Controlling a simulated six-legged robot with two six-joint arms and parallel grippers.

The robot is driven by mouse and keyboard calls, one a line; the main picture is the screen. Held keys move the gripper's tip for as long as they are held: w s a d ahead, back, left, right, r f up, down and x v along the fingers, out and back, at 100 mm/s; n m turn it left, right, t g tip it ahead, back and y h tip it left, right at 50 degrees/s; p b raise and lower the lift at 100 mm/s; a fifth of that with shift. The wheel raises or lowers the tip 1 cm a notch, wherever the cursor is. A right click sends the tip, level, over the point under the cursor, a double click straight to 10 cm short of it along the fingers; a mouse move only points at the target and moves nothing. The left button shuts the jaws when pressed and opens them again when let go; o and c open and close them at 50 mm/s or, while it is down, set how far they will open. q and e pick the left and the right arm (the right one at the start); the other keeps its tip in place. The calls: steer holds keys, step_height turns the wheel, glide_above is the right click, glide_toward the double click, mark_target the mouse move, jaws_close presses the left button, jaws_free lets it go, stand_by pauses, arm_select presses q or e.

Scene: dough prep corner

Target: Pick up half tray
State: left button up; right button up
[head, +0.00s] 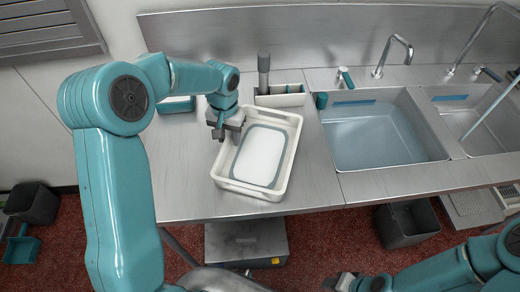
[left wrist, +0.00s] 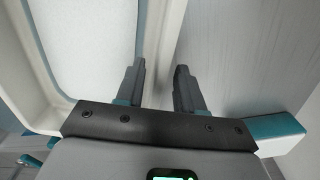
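The half tray (head: 291,125) is a cream, rounded rectangular tray lying on the steel counter, with a white panel edged in grey-green inside it. My left gripper (head: 226,133) is at the tray's left rim, pointing down. In the left wrist view, the two fingers of this gripper (left wrist: 158,66) stand apart, one on the inner side and one on the outer side of the tray wall (left wrist: 160,35). Whether they touch the wall I cannot tell. My right gripper (head: 345,282) is at the bottom edge of the head view, partly cut off, away from the tray.
A teal-and-white container (head: 177,105) stands behind my left gripper. A narrow caddy (head: 280,96) with a dark-handled tool is behind the tray. A sink basin (head: 372,135) with taps lies to the right. The counter's front edge (head: 250,215) is just before the tray.

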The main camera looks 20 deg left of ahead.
arm_select(q)
steer(key=shift+s+d+f, duration=0.15)
steer(key=shift+s+f, duration=0.05)
steer(key=shift+f, duration=0.15)
steer(key=shift+w+f, duration=0.15)
steer(key=c, duration=0.5)
jaws_close()
